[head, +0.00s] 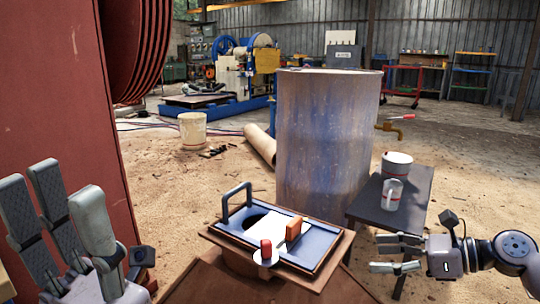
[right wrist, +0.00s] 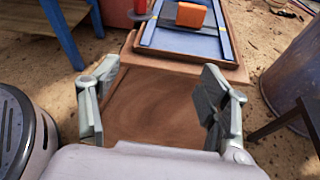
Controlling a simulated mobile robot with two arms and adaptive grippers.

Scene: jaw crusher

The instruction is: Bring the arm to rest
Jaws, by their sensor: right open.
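My right gripper (head: 378,253) is at the right in the head view, fingers spread, pointing left and holding nothing. In the right wrist view my right gripper (right wrist: 158,85) has a clear gap between its fingers, over a brown surface (right wrist: 150,120). My left gripper (head: 70,205) is large at the lower left of the head view, fingers pointing up and apart, with nothing visible between them. The right arm reaches in from the right edge beside the blue-topped stand (head: 325,262), not touching it in the head view.
On the stand are an orange block (head: 294,228), a white sheet (head: 279,232) and a red-topped piece (head: 266,250). A metal drum (head: 325,140) stands behind. A dark side table (head: 418,188) holds a white tub (head: 397,165) and a clear cup (head: 391,195). Red machinery (head: 60,110) fills the left.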

